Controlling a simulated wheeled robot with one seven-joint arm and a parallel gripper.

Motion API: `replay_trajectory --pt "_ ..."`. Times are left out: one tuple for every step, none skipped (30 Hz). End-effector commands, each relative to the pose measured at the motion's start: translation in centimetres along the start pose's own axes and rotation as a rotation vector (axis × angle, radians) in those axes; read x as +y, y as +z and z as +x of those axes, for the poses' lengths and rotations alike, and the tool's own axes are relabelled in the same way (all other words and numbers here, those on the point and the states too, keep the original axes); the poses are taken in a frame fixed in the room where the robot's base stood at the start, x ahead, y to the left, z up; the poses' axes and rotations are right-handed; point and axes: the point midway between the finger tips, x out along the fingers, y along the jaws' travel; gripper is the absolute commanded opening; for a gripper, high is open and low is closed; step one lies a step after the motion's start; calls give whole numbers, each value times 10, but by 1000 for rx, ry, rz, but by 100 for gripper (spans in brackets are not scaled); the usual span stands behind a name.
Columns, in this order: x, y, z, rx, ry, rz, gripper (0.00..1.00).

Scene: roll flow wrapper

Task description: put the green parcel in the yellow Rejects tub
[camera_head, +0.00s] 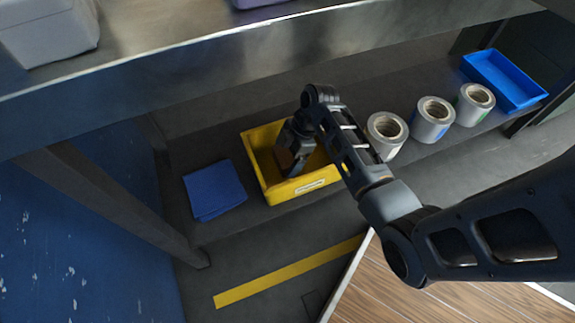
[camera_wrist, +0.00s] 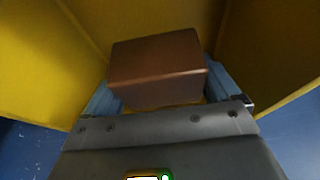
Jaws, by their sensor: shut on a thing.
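The yellow tub (camera_head: 258,158) stands on the dark lower shelf, with a small pale label on its front wall. My gripper (camera_head: 293,158) reaches down into it. In the wrist view my gripper (camera_wrist: 162,98) is shut on a brown, box-shaped parcel (camera_wrist: 157,66), one finger at each side. Yellow tub walls (camera_wrist: 40,70) surround the parcel there. The parcel looks brown, not green, and no green parcel shows in either view. I cannot tell whether the held parcel touches the tub floor.
A folded blue cloth (camera_head: 214,190) lies left of the tub. Several white rolls (camera_head: 387,132) stand to its right, close to my arm. A blue tray (camera_head: 505,80) sits at the far right.

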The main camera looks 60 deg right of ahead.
Motion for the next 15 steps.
replay_trajectory --pt "0 2 5 0 0 0 45" --pt "0 3 8 0 0 0 45" --pt "0 5 13 0 0 0 45" --pt "0 7 17 0 -1 0 45" --pt "0 9 22 0 -1 0 45" --pt "0 11 27 0 -1 0 45" --pt "0 13 30 0 0 0 45" --pt "0 14 32 0 0 0 45" --pt "0 14 34 0 0 -1 45" --pt "0 14 34 0 1 -1 45" --pt "0 14 33 0 1 -1 45" --pt "0 14 32 0 1 -1 45" --pt "0 13 32 0 1 -1 45" --pt "0 13 32 0 1 -1 45" --pt "0 13 32 0 1 -1 45"
